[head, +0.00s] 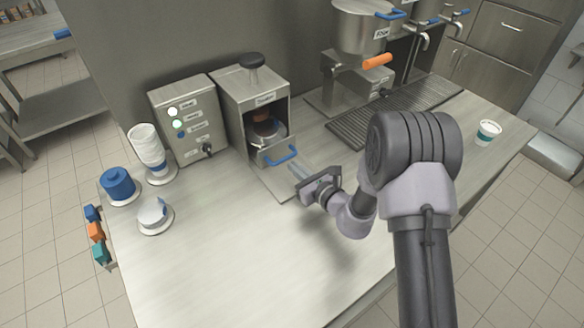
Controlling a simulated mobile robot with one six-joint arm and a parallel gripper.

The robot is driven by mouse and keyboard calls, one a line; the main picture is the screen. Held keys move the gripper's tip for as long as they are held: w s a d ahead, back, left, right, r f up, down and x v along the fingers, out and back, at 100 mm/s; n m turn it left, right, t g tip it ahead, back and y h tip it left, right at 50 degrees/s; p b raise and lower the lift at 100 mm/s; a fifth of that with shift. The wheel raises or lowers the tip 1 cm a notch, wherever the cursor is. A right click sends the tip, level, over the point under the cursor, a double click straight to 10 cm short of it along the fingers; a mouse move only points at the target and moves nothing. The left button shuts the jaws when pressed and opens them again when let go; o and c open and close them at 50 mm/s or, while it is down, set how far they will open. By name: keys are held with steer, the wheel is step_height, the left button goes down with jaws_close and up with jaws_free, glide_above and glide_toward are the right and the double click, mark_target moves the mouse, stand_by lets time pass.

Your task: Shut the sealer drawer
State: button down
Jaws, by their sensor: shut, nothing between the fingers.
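The sealer (246,100) is a grey metal box with a black knob on top and an open front. Its drawer (268,156), with a blue handle (281,157), shows at the low part of the opening and sticks out a little at the front. Something round and light sits inside above the drawer, partly in shadow. My gripper (294,172) is shut and empty, just in front of the blue handle at its lower right. I cannot tell whether the fingertips touch the handle.
A cup stack (147,147), a blue container (117,183) and a white lid stack (153,213) stand at the left. A cup (488,132) stands far right. The counter front is clear.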

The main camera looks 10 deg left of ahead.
mark_target(278, 150)
steer(key=shift+x, duration=1)
steer(key=shift+w+a, duration=0.15)
steer(key=x, duration=0.2)
steer(key=r+x, duration=0.1)
steer(key=x, duration=0.1)
steer(key=shift+w+a, duration=0.25)
steer(key=shift+a, duration=0.1)
steer(key=shift+r, duration=0.1)
steer(key=shift+w+r, duration=0.1)
